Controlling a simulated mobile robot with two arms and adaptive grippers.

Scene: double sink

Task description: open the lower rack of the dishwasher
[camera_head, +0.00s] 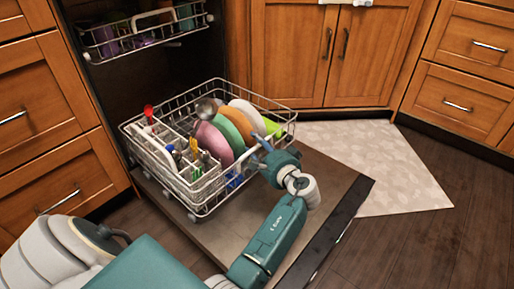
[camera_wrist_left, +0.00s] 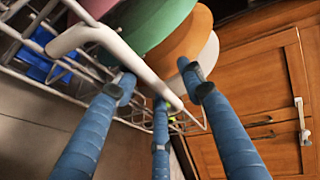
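The dishwasher's lower rack (camera_head: 205,197) is a white wire basket full of dishes. In the head view it stands well out of the dark cavity, over the lowered door (camera_head: 310,178). My left gripper (camera_head: 262,146) is at the rack's front right side. In the left wrist view its blue fingers (camera_wrist_left: 158,88) are spread apart, with the rack's white front handle (camera_wrist_left: 135,62) running among the fingertips. I see no finger closed around the handle; whether they touch it is unclear. My right gripper is not in view.
The upper rack (camera_head: 135,45) hangs inside the dishwasher. Plates (camera_head: 213,145) and cutlery fill the lower rack. Wooden cabinets (camera_head: 290,50) stand behind and at both sides. A light patterned mat (camera_head: 385,165) lies right of the door, with open floor beyond.

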